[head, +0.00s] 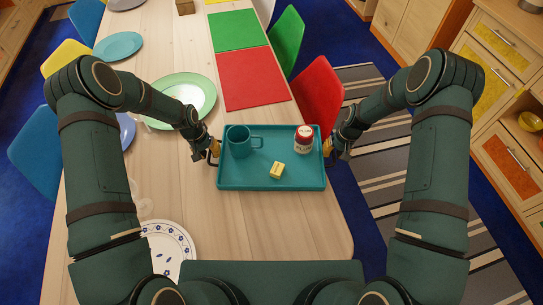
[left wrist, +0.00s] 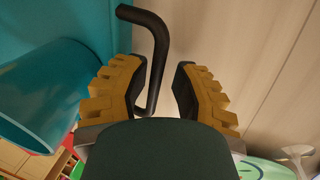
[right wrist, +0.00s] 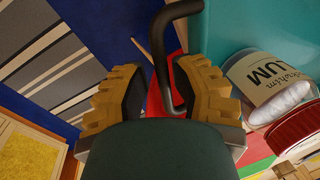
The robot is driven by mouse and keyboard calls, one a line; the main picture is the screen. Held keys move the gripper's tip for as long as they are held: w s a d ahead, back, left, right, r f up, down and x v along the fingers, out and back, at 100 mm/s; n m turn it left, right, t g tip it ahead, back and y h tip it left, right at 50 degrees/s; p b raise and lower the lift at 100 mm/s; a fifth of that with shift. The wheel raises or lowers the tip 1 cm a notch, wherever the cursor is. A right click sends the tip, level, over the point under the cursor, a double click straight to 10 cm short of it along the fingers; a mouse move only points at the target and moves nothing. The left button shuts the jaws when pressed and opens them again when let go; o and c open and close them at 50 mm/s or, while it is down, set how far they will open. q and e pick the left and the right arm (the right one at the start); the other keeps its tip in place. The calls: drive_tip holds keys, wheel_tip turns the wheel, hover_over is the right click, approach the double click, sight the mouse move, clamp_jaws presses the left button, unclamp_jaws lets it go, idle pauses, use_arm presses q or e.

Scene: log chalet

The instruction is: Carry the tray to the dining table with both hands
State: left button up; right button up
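The teal tray (head: 240,180) is level at the near end of the wooden dining table (head: 310,225), its far right corner by the table's right edge. I cannot tell whether it rests on the wood or is just above it. My left gripper (head: 214,150) is at the tray's left side, fingers apart around a dark handle (left wrist: 158,50). My right gripper (head: 330,147) is at the right side, fingers apart around the other handle (right wrist: 160,50).
A green plate (head: 187,92), a red placemat (head: 252,78) and a green placemat (head: 237,30) lie beyond the tray. A patterned plate (head: 168,250) is at the near left. A red chair (head: 318,92) stands at the right edge. Drawers (head: 500,130) line the right.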

use_arm(q)
drive_tip(key=shift+d, duration=0.4)
use_arm(e)
drive_tip(key=shift+s+a, duration=0.1)
drive_tip(key=shift+a, duration=0.3)
use_arm(q)
drive_tip(key=shift+a+r, duration=0.1)
drive_tip(key=shift+r, duration=0.45)
use_arm(e)
drive_tip(key=shift+f, duration=0.1)
drive_tip(key=shift+d, duration=0.15)
use_arm(q)
wheel_tip(320, 180, up, 7)
drive_tip(key=a, duration=0.2)
use_arm(e)
wheel_tip(320, 180, up, 12)
drive_tip(key=d, duration=0.2)
drive_tip(key=shift+d, duration=0.15)
use_arm(q)
drive_tip(key=shift+f, duration=0.1)
